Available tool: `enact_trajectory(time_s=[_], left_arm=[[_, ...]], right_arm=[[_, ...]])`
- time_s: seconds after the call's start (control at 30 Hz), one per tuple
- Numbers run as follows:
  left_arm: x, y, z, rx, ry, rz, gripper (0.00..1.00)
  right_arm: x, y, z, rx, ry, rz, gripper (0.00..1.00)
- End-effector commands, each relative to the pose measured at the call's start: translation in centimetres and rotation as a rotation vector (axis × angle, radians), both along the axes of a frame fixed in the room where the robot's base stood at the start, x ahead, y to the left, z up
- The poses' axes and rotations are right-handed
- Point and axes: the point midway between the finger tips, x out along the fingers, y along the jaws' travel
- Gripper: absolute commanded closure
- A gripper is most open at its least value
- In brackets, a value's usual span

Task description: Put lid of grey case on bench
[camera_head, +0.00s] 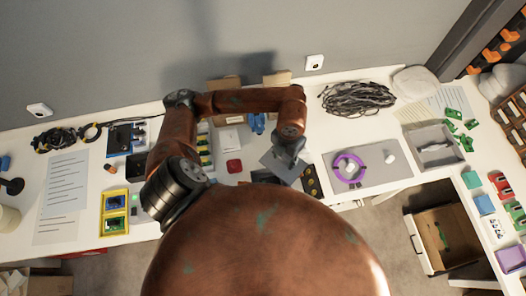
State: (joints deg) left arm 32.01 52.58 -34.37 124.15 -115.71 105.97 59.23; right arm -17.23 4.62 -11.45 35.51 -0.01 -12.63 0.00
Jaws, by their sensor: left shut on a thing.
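My left gripper (288,152) is over the middle of the white bench (318,142) and points down. It is shut on a flat grey plate, which looks like the lid of the grey case (281,167). The lid is tilted, and I cannot tell whether it touches the bench. An open grey case (418,158) sits on the right part of the bench with a light object inside. My right gripper is out of view.
A purple ring (338,168) lies on a grey mat (376,177) right of the lid. A black cable coil (357,97) lies behind. A red piece (234,166) and a yellow-marked tray (204,148) are to the left. An open drawer (447,236) is below right.

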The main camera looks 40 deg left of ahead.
Motion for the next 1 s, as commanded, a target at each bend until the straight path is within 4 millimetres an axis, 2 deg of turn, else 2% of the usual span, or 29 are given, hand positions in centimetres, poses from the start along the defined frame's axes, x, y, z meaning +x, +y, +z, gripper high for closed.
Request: enact_trajectory(time_s=[0.2, 0.4, 0.53, 0.63, 1.0], left_arm=[[-1.0, 0.3, -1.1, -0.001, 0.003, 0.483, 0.87], [-1.6, 0.5, -1.6, 0.000, 0.002, 0.788, 0.87], [-1.7, 0.8, -1.8, 0.001, 0.002, 0.881, 0.87], [-1.4, 1.7, -2.2, 0.005, 0.002, 0.907, 0.87], [2.0, 9.3, -5.9, 0.007, 0.003, 0.909, 0.87]], right_arm=[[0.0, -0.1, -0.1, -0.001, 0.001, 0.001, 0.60], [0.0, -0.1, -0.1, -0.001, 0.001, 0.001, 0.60], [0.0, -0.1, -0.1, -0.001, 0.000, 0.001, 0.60], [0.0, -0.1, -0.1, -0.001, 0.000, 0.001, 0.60], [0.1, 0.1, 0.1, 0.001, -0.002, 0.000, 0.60]])
